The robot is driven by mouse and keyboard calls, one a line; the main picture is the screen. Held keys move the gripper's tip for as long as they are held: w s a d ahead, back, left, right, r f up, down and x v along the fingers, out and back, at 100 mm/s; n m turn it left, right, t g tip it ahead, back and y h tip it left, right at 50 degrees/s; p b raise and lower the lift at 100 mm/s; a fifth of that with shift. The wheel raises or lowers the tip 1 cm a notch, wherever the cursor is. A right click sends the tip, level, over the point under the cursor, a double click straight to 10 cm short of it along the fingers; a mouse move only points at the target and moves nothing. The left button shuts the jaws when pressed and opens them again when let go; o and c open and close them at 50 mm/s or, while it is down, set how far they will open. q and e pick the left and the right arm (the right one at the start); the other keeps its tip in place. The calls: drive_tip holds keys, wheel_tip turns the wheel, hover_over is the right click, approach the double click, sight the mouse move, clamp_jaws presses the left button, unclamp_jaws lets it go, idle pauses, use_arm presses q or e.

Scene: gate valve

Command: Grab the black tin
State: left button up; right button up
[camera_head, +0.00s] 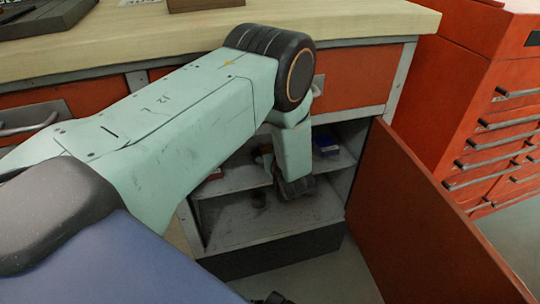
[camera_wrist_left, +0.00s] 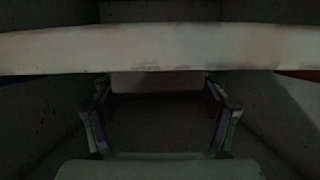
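My left arm reaches over from the left and bends down into the cabinet. I cannot make out the tin in that dark view. My right gripper does not show clearly.
The cabinet's middle shelf (camera_head: 240,178) holds a blue box (camera_head: 327,145) and other small items; a shelf edge (camera_wrist_left: 150,48) crosses the wrist view. The red door (camera_head: 415,220) stands open at right. The wooden worktop (camera_head: 150,35) is above, a red drawer cabinet (camera_head: 480,100) beyond.

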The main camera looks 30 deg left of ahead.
use_arm(q)
drive_tip(key=shift+w, duration=0.1)
drive_tip(key=c, duration=1)
drive_tip(key=shift+c, duration=0.4)
drive_tip(key=shift+r, duration=0.15)
drive_tip(key=shift+r+p, duration=0.5)
drive_tip(key=shift+r, duration=0.05)
wheel_tip(320, 180, up, 2)
drive_tip(key=shift+r+p, duration=0.1)
drive_tip(key=shift+p, duration=0.6)
drive_tip(key=s+d+p, duration=0.9)
drive_tip(key=s+d, duration=0.2)
drive_tip(key=d, duration=0.2)
drive_tip(key=shift+s+d+p, duration=0.35)
